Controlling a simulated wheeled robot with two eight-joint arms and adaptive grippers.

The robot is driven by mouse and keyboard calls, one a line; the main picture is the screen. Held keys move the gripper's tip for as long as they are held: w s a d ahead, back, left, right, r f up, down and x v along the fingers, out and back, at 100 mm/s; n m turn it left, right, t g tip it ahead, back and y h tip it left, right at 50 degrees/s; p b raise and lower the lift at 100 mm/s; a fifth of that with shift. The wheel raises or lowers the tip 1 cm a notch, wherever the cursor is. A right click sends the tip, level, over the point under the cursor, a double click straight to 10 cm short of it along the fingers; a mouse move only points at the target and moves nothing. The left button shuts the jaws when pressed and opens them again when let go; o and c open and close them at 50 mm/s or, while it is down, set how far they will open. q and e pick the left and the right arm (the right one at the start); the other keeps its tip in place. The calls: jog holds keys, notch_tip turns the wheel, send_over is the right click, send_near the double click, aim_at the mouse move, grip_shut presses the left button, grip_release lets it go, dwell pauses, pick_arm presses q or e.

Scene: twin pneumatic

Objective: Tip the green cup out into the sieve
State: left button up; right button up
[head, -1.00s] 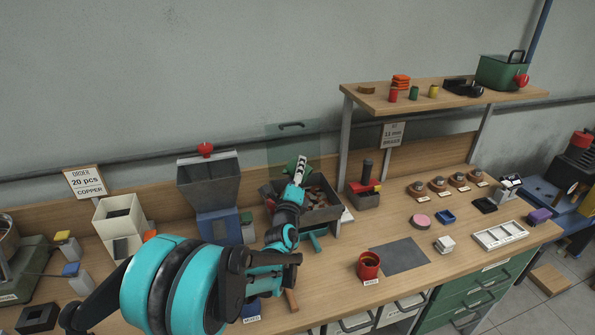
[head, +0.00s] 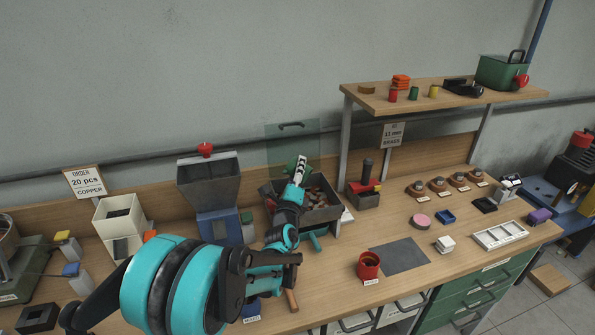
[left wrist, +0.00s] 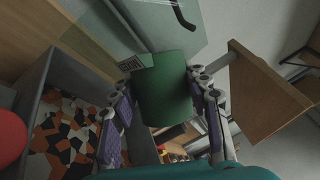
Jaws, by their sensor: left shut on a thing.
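The green cup (left wrist: 165,90) is held between the two fingers of my left gripper (left wrist: 163,100) in the left wrist view. In the head view my left gripper (head: 299,168) is above the back of a grey open-topped bin, and the cup (head: 291,168) is mostly hidden behind it. The cup's mouth and contents do not show. The grey bin (head: 328,214) holds many small brownish pieces; in the left wrist view the bin (left wrist: 37,88) shows orange, black and white pieces. I cannot tell whether this bin is the sieve. My right gripper is not in view.
A clear panel with a dark handle (head: 306,142) stands behind the bin. A grey hopper (head: 207,185) is to its left, and a shelf (head: 440,95) is to the right. A red cup (head: 369,266) stands beside a grey mat (head: 402,256) at the front.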

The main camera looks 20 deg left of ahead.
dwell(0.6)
pick_arm(q)
notch_tip(320, 180, up, 5)
jog(key=p, duration=0.4)
jog(key=shift+r, duration=0.1)
jog(key=shift+r+n+g+p, duration=0.25)
jog(key=shift+n+g+p, duration=0.4)
jog(key=shift+n+p, duration=0.75)
jog(key=shift+r+n+g+p, duration=0.25)
jog(key=shift+n+g+p, duration=0.5)
jog(key=shift+n, duration=1.15)
jog(key=n+h+p, duration=0.1)
jog(key=n+p, duration=0.1)
jog(key=r+n+g+p, duration=0.1)
jog(key=n, duration=0.1)
jog(key=shift+a+n+g+h+p, duration=0.1)
jog(key=shift+n+g+h+p, duration=0.2)
jog(key=shift+n+h+p, duration=0.1)
jog(key=shift+r+n+g+h+p, duration=0.1)
jog(key=shift+n+g+h+p, duration=0.25)
jog(key=shift+n+p, duration=0.35)
jog(key=shift+r+n+g+h+p, duration=0.25)
jog(key=shift+n+h, duration=0.5)
jog(key=shift+n, duration=0.45)
jog(key=shift+n+h, duration=0.7)
jog(key=shift+n, duration=0.3)
jog(key=shift+n+g, duration=0.3)
